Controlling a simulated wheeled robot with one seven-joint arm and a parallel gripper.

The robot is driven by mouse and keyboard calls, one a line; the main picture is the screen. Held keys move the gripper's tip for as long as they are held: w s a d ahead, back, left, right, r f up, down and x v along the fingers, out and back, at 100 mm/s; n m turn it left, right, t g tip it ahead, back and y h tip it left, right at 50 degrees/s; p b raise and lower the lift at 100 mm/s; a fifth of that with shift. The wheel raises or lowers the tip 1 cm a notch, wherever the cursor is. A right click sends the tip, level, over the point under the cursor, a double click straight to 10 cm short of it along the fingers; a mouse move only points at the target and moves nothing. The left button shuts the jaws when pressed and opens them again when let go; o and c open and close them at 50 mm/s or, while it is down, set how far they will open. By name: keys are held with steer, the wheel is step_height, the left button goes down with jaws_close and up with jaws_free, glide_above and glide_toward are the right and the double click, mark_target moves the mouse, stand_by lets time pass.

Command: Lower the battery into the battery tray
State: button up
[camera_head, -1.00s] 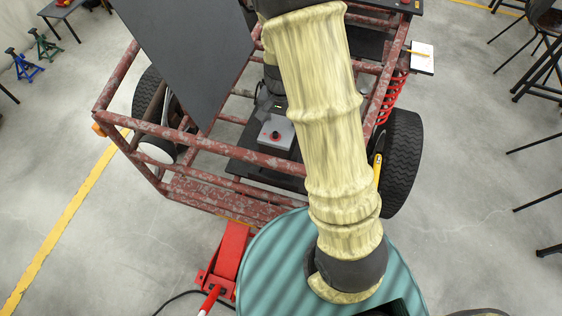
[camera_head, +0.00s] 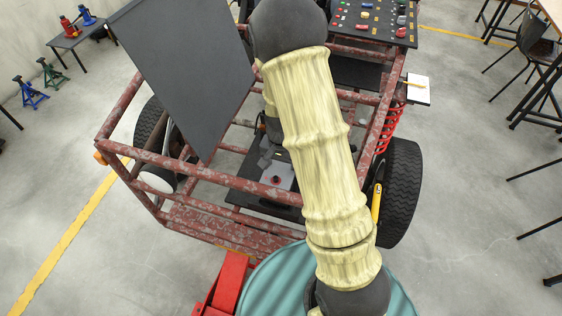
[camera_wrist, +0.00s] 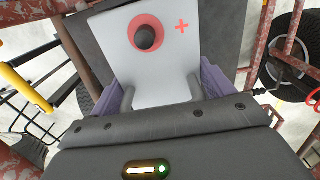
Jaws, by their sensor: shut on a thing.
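The battery (camera_head: 283,172) is a pale grey block with a red-ringed dark terminal. In the head view it shows inside the kart frame, behind a red front tube. My gripper (camera_head: 270,146) is above it, partly hidden by my arm. In the wrist view the battery (camera_wrist: 160,65) shows its terminal and a red plus sign. My gripper (camera_wrist: 165,92) is shut on it, with purple finger parts on both sides and two grey posts between. The dark flat plate around it, seemingly the battery tray (camera_head: 240,192), lies below. I cannot tell whether the battery touches it.
Rusty red tubes of the kart frame (camera_head: 200,165) surround the spot. A large dark panel (camera_head: 190,75) stands at the left. A wheel (camera_head: 400,190) is at the right. A red jack (camera_head: 228,283) is at the front. A board with small parts (camera_head: 365,22) is behind.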

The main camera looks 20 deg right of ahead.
mark_target(281, 173)
steer(key=shift+w+r, duration=0.1)
steer(key=shift+f, duration=1.85)
steer(key=shift+f, duration=0.1)
steer(key=o, duration=2)
steer(key=shift+f, duration=0.1)
step_height(281, 173, up, 12)
steer(key=shift+r, duration=0.15)
